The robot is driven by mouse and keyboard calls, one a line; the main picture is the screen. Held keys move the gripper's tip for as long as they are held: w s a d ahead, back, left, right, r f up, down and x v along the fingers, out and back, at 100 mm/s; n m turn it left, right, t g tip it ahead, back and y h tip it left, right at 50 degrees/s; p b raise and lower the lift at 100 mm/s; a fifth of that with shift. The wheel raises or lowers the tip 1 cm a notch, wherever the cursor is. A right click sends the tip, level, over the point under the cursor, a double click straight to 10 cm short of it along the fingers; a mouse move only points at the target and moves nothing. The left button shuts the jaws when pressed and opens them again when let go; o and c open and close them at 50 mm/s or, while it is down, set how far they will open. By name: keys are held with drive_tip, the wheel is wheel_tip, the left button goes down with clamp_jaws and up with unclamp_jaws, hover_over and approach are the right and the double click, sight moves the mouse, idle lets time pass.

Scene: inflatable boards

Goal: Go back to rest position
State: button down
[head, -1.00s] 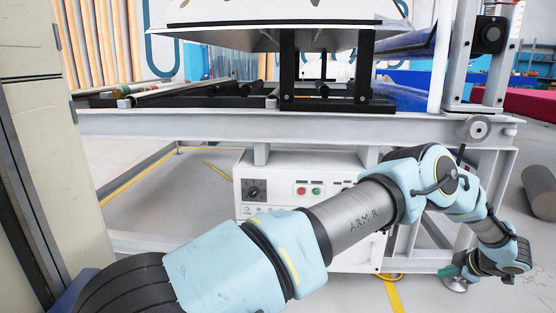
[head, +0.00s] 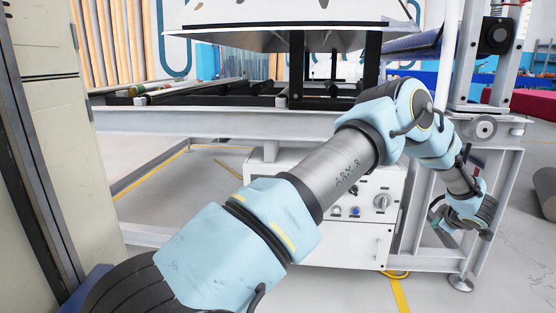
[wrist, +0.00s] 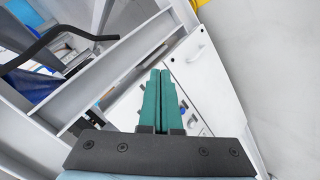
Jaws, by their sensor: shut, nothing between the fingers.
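My arm crosses the head view from lower left to right, bent at the elbow, with its wrist hanging down at the right. My gripper (head: 435,218) is at the right, in front of the white machine's frame. In the wrist view my gripper (wrist: 154,75) shows two green fingers side by side, shut and empty. Beyond the fingertips are the machine's white beams and its control box (wrist: 208,75). In the head view my arm hides part of that control box (head: 345,240), including some of its buttons.
The white machine frame (head: 220,124) spans the view close ahead, with a white hood (head: 280,35) above. A beige cabinet (head: 60,110) stands close at left. A dark grey roll (head: 545,193) lies on the floor at far right. Grey floor (head: 500,250) is open at the right.

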drive_tip(key=w+a+r+m+h, duration=0.2)
drive_tip(key=w+a+r+m, duration=0.2)
drive_tip(key=w+a+r, duration=0.45)
drive_tip(key=s+a+r+m+g, duration=0.1)
drive_tip(key=s+a+r+m, duration=0.1)
drive_tip(key=a, duration=0.7)
drive_tip(key=s+a+r+m+g, duration=0.1)
drive_tip(key=a+r, duration=0.2)
drive_tip(key=a, duration=0.6)
drive_tip(key=s+a+f+m+g+y, duration=0.1)
drive_tip(key=s+a+g+y, duration=0.15)
drive_tip(key=s+a, duration=1.05)
drive_tip(key=s+a+m+g+y, duration=0.1)
drive_tip(key=s+a+g, duration=0.2)
drive_tip(key=s+a, duration=1)
drive_tip(key=w+a+r+p, duration=0.1)
drive_tip(key=a+r+p, duration=0.1)
drive_tip(key=r+p, duration=1.3)
drive_tip(key=w+a+r+p, duration=0.2)
drive_tip(key=r+p, duration=1.4)
drive_tip(key=shift+r, duration=0.15)
drive_tip(key=shift+w+a+y, duration=0.1)
drive_tip(key=shift+y, duration=0.15)
